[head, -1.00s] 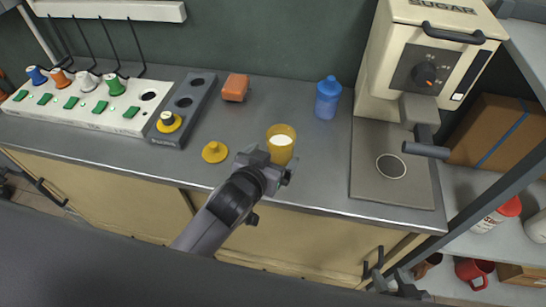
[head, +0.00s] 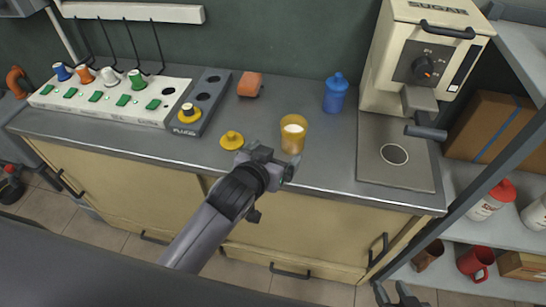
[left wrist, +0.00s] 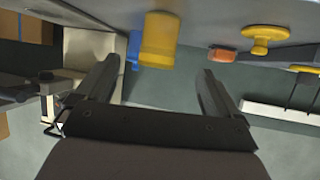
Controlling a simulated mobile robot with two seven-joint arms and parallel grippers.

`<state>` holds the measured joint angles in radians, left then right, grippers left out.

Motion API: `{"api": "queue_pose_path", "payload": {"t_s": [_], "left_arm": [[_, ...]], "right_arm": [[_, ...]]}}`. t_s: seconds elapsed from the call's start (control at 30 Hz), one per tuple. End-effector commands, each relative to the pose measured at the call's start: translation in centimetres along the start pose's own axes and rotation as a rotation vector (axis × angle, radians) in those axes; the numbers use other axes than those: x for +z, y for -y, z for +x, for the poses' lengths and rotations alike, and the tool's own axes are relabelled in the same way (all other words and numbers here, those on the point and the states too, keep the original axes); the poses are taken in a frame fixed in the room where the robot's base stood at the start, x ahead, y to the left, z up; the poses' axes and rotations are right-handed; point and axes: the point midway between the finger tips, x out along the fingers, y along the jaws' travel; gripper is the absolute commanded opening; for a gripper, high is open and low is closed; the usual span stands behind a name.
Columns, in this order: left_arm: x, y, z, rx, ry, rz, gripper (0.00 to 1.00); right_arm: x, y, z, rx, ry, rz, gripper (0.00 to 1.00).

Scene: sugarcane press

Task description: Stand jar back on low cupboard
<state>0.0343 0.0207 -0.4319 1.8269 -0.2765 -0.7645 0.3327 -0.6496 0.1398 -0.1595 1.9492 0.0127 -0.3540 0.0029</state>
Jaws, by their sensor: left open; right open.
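An amber jar (head: 292,137) with pale contents stands upright and open on the grey top of the low cupboard (head: 300,178), close to its front edge. A yellow lid with a knob (head: 232,140) lies to its left on the same top. My left gripper (head: 272,163) is open and empty, just in front and to the left of the jar, apart from it. In the left wrist view the jar (left wrist: 158,40) shows beyond the gap between my open left fingers (left wrist: 155,78). My right gripper (head: 396,293) is open at the bottom edge, partly cut off.
A blue bottle (head: 336,93) and an orange block (head: 249,84) stand behind the jar. The sugar machine (head: 425,60) stands to the right. Switch panels with coloured spools (head: 110,95) lie left. A shelf (head: 460,245) with mugs and containers is at lower right.

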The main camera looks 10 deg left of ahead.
Motion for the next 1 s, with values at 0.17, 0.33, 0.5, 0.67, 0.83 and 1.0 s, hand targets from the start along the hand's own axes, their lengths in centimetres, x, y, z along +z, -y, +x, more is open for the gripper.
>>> {"api": "queue_pose_path", "payload": {"t_s": [0.17, 0.33, 0.5, 0.67, 0.83, 1.0], "left_arm": [[-0.2, 0.0, 0.0, 0.0, -0.001, -0.001, 0.96], [1.6, 0.3, -0.4, 0.004, 0.019, -0.004, 0.96], [8.2, 1.8, -2.8, 0.019, 0.08, -0.015, 0.96], [15.2, 3.8, -6.9, 0.022, 0.135, -0.018, 0.96], [19.9, 5.6, -11.1, 0.012, 0.171, -0.009, 0.96], [21.9, 6.5, -13.2, 0.004, 0.185, -0.001, 0.96]], "right_arm": [[0.0, 0.0, 0.0, 0.0, 0.001, 0.0, 0.43], [0.0, 0.0, 0.0, 0.0, 0.001, 0.0, 0.43], [0.0, 0.0, 0.0, 0.0, 0.001, 0.0, 0.43], [0.0, 0.0, 0.0, 0.0, 0.001, 0.0, 0.43], [0.0, 0.0, 0.0, 0.0, 0.001, 0.0, 0.43], [0.0, 0.0, 0.0, 0.0, 0.0, 0.0, 0.43]]}}
